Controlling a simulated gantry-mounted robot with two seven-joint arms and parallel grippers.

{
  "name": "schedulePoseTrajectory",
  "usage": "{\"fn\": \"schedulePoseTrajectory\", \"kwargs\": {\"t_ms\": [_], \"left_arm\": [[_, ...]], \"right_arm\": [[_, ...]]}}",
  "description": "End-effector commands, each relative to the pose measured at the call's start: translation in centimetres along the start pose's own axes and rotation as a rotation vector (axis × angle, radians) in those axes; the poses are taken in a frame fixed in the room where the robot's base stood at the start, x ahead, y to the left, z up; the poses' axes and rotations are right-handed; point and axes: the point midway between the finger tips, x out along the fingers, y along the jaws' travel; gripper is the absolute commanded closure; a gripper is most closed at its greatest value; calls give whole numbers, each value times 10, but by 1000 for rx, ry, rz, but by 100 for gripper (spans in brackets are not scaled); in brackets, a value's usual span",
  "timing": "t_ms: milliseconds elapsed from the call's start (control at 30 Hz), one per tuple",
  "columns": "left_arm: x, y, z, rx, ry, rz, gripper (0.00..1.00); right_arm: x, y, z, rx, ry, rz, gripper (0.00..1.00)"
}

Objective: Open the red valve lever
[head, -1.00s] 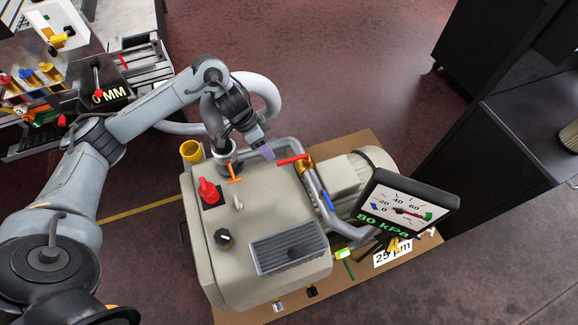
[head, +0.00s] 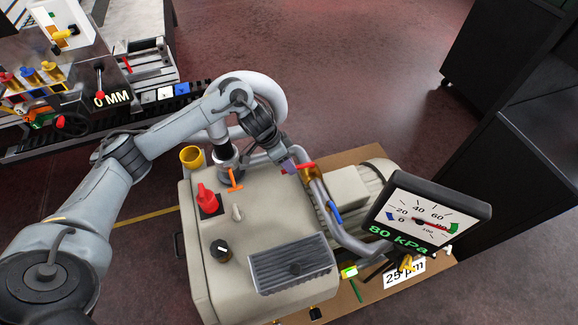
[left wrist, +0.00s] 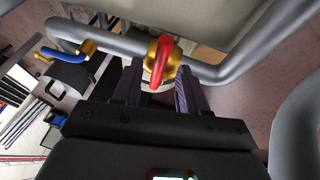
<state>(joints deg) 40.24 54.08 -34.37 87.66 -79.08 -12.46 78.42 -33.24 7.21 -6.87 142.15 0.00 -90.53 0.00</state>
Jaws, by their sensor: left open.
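The red valve lever (left wrist: 161,62) sits on a brass valve body (left wrist: 170,56) on a grey pipe in the left wrist view. In the head view the red lever (head: 304,168) is partly hidden by my left gripper (head: 291,167). In the left wrist view my left gripper (left wrist: 158,84) is open, with its two purple-grey fingers on either side of the lever and valve. I cannot tell whether either finger touches the lever. My right gripper is not in view.
A beige pump housing (head: 215,265) carries a red switch (head: 207,197), an orange lever (head: 234,180) and a black knob (head: 221,250). A gauge (head: 425,215) reading 80 kPa stands at right. A blue-handled valve (left wrist: 70,52) is on the same pipe. Dark cabinets stand far right.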

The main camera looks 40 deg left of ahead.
Motion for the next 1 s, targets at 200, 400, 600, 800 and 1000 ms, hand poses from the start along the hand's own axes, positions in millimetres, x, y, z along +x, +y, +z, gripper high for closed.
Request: {"fn": "schedulePoseTrajectory", "kwargs": {"t_ms": [200,400,600,800,1000], "left_arm": [[12,0,0,-1,0,0,58],[12,0,0,0,0,0,58],[12,0,0,0,0,0,76],[12,0,0,0,0,0,100],[12,0,0,0,0,0,100]], "right_arm": [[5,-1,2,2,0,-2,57],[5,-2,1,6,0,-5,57],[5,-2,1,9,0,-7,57],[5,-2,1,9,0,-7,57],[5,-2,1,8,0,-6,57]]}}
